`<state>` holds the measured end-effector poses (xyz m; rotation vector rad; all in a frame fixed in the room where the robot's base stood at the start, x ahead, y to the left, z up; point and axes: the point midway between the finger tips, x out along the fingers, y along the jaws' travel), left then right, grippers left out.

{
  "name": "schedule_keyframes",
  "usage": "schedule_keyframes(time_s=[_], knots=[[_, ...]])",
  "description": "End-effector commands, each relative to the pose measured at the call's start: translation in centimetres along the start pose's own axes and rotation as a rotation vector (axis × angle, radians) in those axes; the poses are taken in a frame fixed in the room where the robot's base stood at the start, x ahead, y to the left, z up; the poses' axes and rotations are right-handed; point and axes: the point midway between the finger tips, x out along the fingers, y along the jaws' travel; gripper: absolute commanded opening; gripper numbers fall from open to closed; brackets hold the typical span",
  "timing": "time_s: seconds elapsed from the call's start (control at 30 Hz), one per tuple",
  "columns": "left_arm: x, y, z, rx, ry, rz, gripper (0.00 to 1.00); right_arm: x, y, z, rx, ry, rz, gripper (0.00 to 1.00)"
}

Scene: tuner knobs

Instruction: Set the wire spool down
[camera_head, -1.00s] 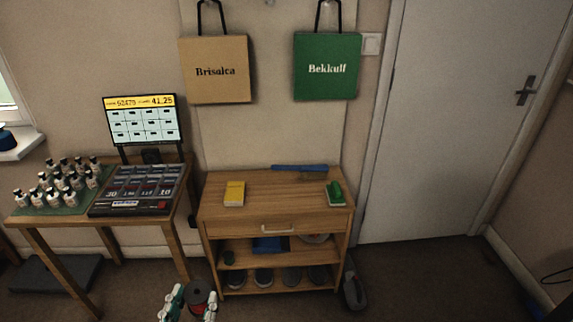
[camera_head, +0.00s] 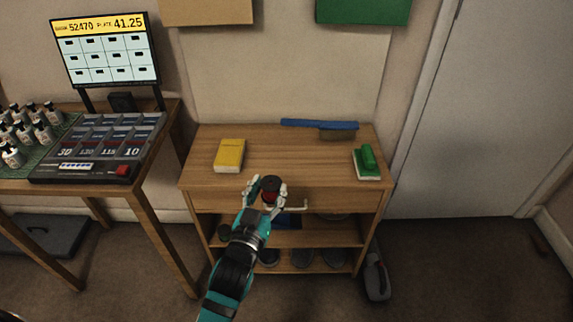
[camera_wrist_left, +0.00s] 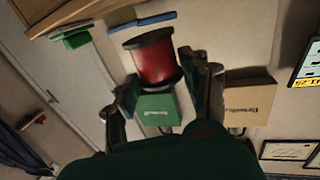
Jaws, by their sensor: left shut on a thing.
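The wire spool (camera_head: 271,189) has dark end flanges and a red middle. My left gripper (camera_head: 265,192) is shut on it and holds it at the front edge of the wooden cabinet (camera_head: 290,160), near the drawer front. In the left wrist view the spool (camera_wrist_left: 154,58) sits between the two fingers of the left gripper (camera_wrist_left: 165,85), with its red winding in plain sight. Whether the spool touches the cabinet cannot be told. My right gripper is not in view.
A yellow box (camera_head: 229,155) lies left on the cabinet top, a green item (camera_head: 367,162) right, and a blue bar (camera_head: 318,125) at the back. The middle of the top is clear. A table with a keypad (camera_head: 100,145) stands left.

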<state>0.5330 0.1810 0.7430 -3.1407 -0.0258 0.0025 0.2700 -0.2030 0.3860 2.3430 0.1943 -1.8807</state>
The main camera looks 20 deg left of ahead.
Motion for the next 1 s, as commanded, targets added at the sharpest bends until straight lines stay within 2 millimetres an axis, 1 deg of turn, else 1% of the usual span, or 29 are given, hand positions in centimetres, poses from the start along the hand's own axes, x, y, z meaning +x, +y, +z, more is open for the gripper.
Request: schedule_keyframes(time_s=[0.03, 0.17, 0.23, 0.47, 0.6, 0.7, 0.83, 0.93, 1.0], knots=[[0.5, 0.0, 0.6, 0.0, 0.003, -0.001, 0.12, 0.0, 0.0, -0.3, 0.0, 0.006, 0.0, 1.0], [1.9, -0.2, 0.8, 0.002, 0.003, -0.002, 0.12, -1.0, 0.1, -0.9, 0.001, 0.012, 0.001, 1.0], [3.3, -0.5, 0.8, 0.003, 0.005, -0.002, 0.12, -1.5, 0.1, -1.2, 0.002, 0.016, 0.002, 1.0], [9.4, -1.7, 1.4, 0.002, 0.003, -0.003, 0.12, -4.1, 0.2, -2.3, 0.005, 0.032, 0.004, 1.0], [12.9, -2.5, 1.8, 0.002, 0.003, -0.003, 0.12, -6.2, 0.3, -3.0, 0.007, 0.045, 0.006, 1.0], [14.9, -2.9, 2.0, 0.002, 0.002, -0.003, 0.12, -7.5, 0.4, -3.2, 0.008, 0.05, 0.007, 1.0], [16.3, -3.1, 2.1, 0.001, 0.002, -0.002, 0.12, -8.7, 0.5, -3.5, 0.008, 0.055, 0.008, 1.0], [16.6, -3.2, 2.4, 0.0, 0.0, -0.002, 0.12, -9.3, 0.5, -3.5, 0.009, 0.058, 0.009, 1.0], [16.6, -3.2, 3.3, -0.001, -0.002, -0.003, 0.12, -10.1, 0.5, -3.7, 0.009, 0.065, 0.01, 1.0]])
